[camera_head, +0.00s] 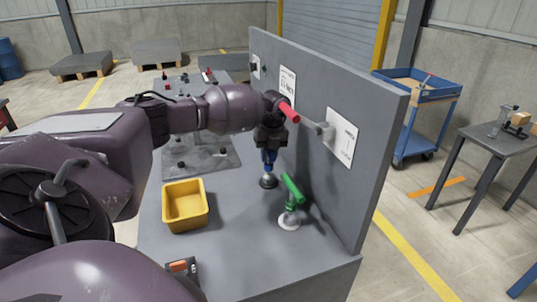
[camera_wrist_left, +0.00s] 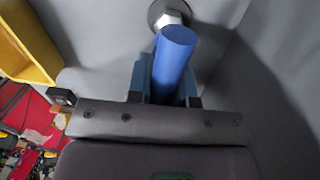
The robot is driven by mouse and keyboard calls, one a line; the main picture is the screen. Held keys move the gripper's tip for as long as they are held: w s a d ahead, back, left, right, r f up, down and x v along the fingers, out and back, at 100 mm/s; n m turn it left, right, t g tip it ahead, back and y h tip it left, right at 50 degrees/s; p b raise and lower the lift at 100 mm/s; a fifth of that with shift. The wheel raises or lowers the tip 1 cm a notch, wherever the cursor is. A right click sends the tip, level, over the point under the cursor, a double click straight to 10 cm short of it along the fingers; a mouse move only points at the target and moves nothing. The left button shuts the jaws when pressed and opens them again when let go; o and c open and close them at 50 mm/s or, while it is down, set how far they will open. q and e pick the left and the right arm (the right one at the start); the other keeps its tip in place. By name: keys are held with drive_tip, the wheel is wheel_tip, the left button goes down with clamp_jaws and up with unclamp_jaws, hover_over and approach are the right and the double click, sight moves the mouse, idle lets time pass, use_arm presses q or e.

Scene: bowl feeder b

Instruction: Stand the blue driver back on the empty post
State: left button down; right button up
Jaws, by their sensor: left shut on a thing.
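My left gripper (camera_head: 269,152) points down over the bench and is shut on the blue driver (camera_head: 268,158). In the left wrist view the driver's blue handle (camera_wrist_left: 174,52) stands between the two fingers (camera_wrist_left: 164,82). Just beyond it is a silver hexagonal part on a dark round base (camera_wrist_left: 168,14). In the head view a dark round piece (camera_head: 268,182) shows directly below the driver; I cannot tell whether the driver touches or sits on a post there. No clearly empty post shows. My right gripper is not in view.
A green tool (camera_head: 291,190) leans on a white round base close to the right. A yellow bin (camera_head: 185,206) stands to the left. A grey upright panel (camera_head: 380,130) borders the bench at right, with a red cylinder (camera_head: 289,112) before it. An orange-and-grey item (camera_head: 181,266) lies in front.

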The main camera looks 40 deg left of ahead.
use_arm(q)
drive_tip(key=c, duration=0.9)
unclamp_jaws()
drive_tip(key=shift+c, duration=0.2)
drive_tip(key=r, duration=0.7)
drive_tip(key=w+r, duration=0.1)
drive_tip(key=r, duration=0.3)
drive_tip(key=shift+d, duration=0.35)
drive_tip(key=shift+s+f, duration=0.1)
drive_tip(key=shift+f, duration=0.05)
